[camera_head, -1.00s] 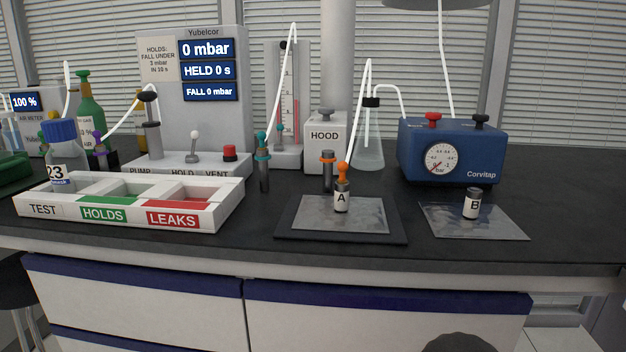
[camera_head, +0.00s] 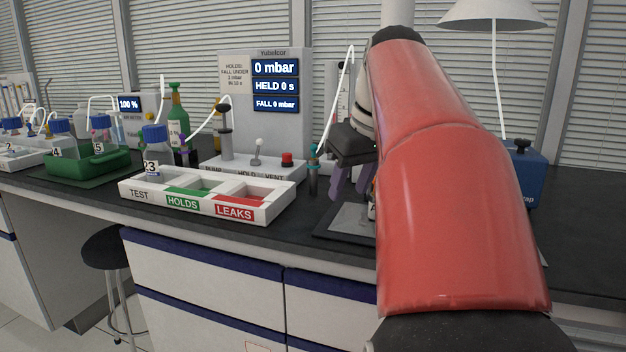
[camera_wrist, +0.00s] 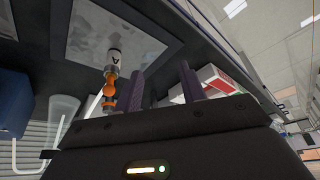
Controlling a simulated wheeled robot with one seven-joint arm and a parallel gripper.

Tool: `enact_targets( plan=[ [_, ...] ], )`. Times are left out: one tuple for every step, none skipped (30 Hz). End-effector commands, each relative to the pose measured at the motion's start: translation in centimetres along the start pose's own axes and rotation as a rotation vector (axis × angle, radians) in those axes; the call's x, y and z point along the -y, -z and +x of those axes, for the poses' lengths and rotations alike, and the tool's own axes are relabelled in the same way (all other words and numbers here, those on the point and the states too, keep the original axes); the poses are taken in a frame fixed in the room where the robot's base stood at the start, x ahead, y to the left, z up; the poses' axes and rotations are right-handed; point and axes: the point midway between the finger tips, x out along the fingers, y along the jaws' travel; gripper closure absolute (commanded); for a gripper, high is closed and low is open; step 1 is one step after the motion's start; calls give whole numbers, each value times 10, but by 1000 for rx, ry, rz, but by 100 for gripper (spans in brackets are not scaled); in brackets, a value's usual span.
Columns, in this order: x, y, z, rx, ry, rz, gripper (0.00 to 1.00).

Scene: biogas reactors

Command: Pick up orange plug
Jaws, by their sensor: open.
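The orange plug (camera_wrist: 109,88) sits on the small white-labelled bottle A (camera_wrist: 114,57), which stands on a grey mat (camera_wrist: 90,30); the wrist view shows them upside down. A white tube runs off from the plug. My gripper (camera_wrist: 161,72) is open, its two purple fingers apart with nothing seen between them. In that picture the plug lies just left of the left finger, outside the gap. In the head view my gripper (camera_head: 350,196) hangs fingers down above the mat's left part (camera_head: 345,222).
A white tray (camera_head: 133,190) with HOLDS and LEAKS compartments lies to the left. A teal-topped post (camera_head: 313,170) stands close left of my gripper. The grey pump unit (camera_head: 280,130) is behind. In the wrist view a flask (camera_wrist: 62,112) and blue box (camera_wrist: 14,100) are at left.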

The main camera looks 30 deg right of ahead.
Motion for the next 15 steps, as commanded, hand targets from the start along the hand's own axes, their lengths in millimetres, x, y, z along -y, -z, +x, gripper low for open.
enact_targets(
  plan=[
    [-22,7,-14,-1,1,0,60],
    [-32,8,-21,-1,3,-8,60],
    [-44,10,-28,-2,7,-18,60],
    [-51,10,-33,-1,10,-24,60],
    [-58,10,-37,-1,12,-30,60],
    [-65,10,-42,-2,13,-39,60],
    [-70,9,-45,-2,15,-43,60],
    [-73,9,-48,-4,16,-48,60],
    [-77,9,-50,-3,18,-53,60],
    [-79,8,-50,-3,19,-55,60],
    [-80,8,-49,-3,19,-57,60],
    [-81,8,-46,-3,20,-60,60],
    [-81,8,-43,-3,21,-61,60],
    [-81,8,-40,-3,21,-62,60],
    [-80,8,-35,-3,21,-62,60]
  ],
)
